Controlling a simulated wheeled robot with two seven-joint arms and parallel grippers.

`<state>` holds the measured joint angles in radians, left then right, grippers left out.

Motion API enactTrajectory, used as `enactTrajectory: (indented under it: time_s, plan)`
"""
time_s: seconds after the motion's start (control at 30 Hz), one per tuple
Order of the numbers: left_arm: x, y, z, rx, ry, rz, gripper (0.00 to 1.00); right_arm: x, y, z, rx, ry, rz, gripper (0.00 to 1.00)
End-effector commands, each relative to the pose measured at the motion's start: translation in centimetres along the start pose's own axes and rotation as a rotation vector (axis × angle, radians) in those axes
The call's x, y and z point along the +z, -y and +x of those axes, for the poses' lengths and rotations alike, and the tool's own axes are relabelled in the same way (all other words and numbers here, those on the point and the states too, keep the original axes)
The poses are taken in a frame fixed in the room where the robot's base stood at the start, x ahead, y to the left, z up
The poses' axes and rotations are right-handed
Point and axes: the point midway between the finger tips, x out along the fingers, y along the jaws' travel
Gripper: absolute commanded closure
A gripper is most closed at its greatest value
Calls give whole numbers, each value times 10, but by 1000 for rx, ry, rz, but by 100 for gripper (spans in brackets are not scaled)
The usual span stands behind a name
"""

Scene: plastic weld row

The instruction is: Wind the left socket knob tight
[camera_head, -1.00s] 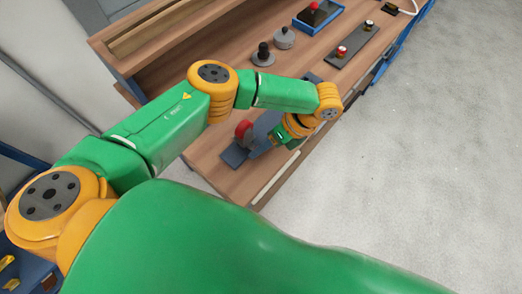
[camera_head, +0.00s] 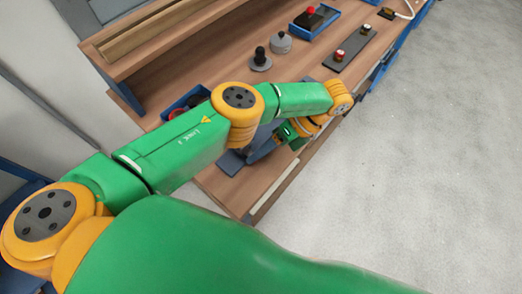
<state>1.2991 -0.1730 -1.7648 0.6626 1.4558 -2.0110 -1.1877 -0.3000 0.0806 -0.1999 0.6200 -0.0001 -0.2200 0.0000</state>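A grey-blue fixture (camera_head: 262,146) on a dark base plate (camera_head: 231,163) stands at the near end of the bench. My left arm reaches over it from the left and covers much of it. My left gripper (camera_head: 287,133) points down and left at the fixture's right side. Its fingertips are too small and hidden to tell whether they are open or shut, or touch anything. No red knob shows on the fixture now; my arm's elbow hides that area. I cannot tell which part is the left socket knob. My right gripper is not in view.
A blue bin (camera_head: 199,95) lies behind my elbow. Further along the wooden bench are a black-knobbed stand (camera_head: 260,60), a grey round piece (camera_head: 281,43), a blue tray (camera_head: 328,27) and a dark plate (camera_head: 347,52) with two small knobs. Open floor lies right.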

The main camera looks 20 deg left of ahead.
Motion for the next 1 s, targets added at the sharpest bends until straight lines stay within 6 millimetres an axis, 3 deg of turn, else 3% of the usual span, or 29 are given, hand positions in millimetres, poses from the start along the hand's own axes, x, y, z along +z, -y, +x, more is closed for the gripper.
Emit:
enactTrajectory:
  time_s: [0.03, 0.1, 0.67, 0.77, 1.0]
  plan:
    - [0, 0, 0, 0, 0, 0, 46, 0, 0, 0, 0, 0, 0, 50]
    - [0, 0, 0, 0, 0, -1, 34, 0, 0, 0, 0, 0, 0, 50]
    - [1, -2, -1, -31, -1, -9, 34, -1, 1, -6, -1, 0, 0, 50]
    - [2, -6, -4, -89, -3, -32, 34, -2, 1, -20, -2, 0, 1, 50]
    - [4, -16, -7, -345, -1, -139, 34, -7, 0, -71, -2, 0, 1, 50]
